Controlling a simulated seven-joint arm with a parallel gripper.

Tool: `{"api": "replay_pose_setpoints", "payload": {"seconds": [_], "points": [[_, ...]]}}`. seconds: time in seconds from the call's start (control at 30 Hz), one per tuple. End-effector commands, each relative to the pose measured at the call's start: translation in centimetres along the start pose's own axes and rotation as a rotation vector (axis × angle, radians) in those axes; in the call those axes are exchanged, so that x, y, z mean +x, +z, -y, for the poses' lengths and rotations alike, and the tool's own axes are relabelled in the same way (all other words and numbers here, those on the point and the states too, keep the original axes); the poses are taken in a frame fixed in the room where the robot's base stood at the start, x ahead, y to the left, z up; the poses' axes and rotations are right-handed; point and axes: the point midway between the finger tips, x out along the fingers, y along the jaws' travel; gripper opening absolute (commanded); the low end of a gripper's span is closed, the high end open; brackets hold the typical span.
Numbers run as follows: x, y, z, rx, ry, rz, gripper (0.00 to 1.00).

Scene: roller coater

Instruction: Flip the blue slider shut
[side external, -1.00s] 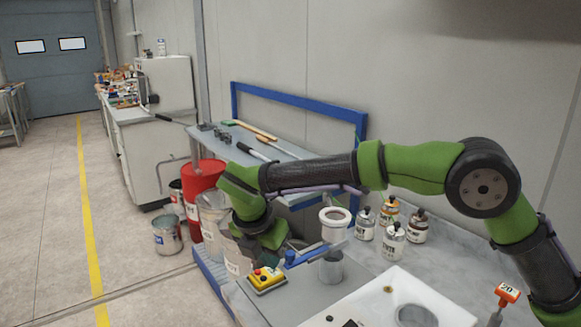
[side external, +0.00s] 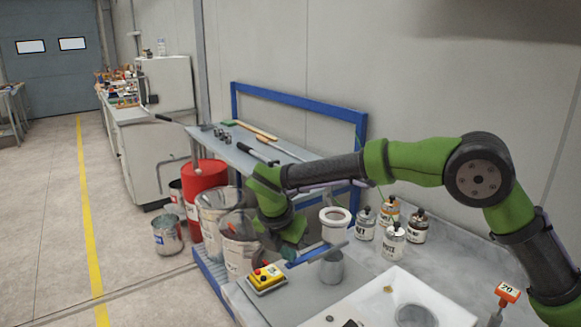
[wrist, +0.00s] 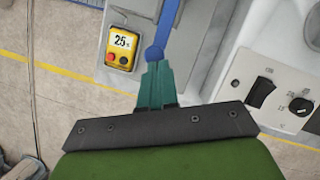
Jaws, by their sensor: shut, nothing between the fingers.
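The blue slider (side external: 318,253) is a narrow bar with a round knob at its near end, over the grey bench beside the metal cup. In the wrist view the blue slider (wrist: 168,22) runs upward from its knob, which sits right at my fingertips. My gripper (wrist: 154,66) has its teal fingers shut together, with nothing between them. The tips look to be touching or very close to the knob; I cannot tell which. In the side view my gripper (side external: 289,253) is at the slider's left end, partly hidden by my wrist.
A yellow button box (side external: 266,278) stands just left of the slider. A metal cup (side external: 331,268) sits below the white-rimmed cylinder (side external: 335,222). Several bottles (side external: 393,240) stand behind to the right. A white panel with switches (wrist: 275,95) is right in the wrist view.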

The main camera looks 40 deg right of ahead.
Motion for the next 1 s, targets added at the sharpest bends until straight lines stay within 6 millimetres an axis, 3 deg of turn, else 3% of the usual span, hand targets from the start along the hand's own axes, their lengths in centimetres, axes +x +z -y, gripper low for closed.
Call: {"api": "replay_pose_setpoints", "payload": {"seconds": [0.13,0.4,0.67,0.77,1.0], "points": [[0.7,1.7,1.0,0.002,-0.002,0.000,0.00],[0.7,1.6,0.9,-0.001,-0.002,-0.001,0.00],[-0.1,-0.3,0.9,-0.005,0.000,-0.001,0.00],[-1.0,-2.3,0.9,-0.006,0.001,-0.001,0.00],[-6.8,-2.0,0.8,0.001,0.005,0.000,0.00]]}}
